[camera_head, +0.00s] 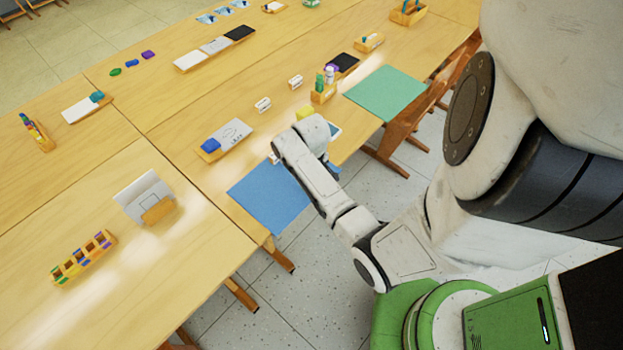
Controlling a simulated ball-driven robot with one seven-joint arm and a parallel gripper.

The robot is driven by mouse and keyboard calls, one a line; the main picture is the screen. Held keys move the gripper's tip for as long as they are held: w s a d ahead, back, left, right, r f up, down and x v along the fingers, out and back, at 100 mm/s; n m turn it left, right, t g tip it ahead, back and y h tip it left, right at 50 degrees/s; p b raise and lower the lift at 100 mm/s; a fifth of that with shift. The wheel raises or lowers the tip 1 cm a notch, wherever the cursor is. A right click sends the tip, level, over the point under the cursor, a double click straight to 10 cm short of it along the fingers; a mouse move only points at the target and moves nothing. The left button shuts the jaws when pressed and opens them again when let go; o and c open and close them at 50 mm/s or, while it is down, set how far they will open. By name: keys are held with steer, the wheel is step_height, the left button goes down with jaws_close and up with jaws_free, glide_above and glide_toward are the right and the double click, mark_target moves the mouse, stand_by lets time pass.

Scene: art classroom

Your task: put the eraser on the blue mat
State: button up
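The blue mat (268,195) lies flat on the near edge of the table. My arm crosses its right side in the picture and hides part of it. The end of my arm is bent over the table just beyond the mat, and my gripper's fingers are hidden behind it. I cannot tell whether they hold anything. Two small white blocks with dark marks, the left block (263,104) and the right block (295,82), lie farther back and look like erasers. I cannot tell for certain which thing is the eraser.
A green mat (385,92) lies to the right. A wooden holder with bottles (323,92) and a yellow block (304,113) are near my arm's end. A tray with a blue item (210,146) is left of it. A white panel on a stand (143,195) is at left.

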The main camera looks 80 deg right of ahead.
steer(key=o, duration=1)
steer(key=shift+f, duration=0.1)
step_height(320, 180, up, 12)
steer(key=w+a+f+n, duration=0.1)
steer(key=w+a, duration=0.2)
steer(key=a, duration=0.4)
steer(key=w+a+n, duration=0.1)
steer(key=w+a, duration=0.2)
steer(key=a, duration=0.4)
steer(key=s+a+n+t, duration=0.1)
steer(key=s+a+n, duration=0.2)
steer(key=s+a, duration=0.3)
steer(key=shift+a+r+n, duration=0.3)
steer(key=shift+a+r, duration=0.15)
steer(key=shift+a, duration=2.15)
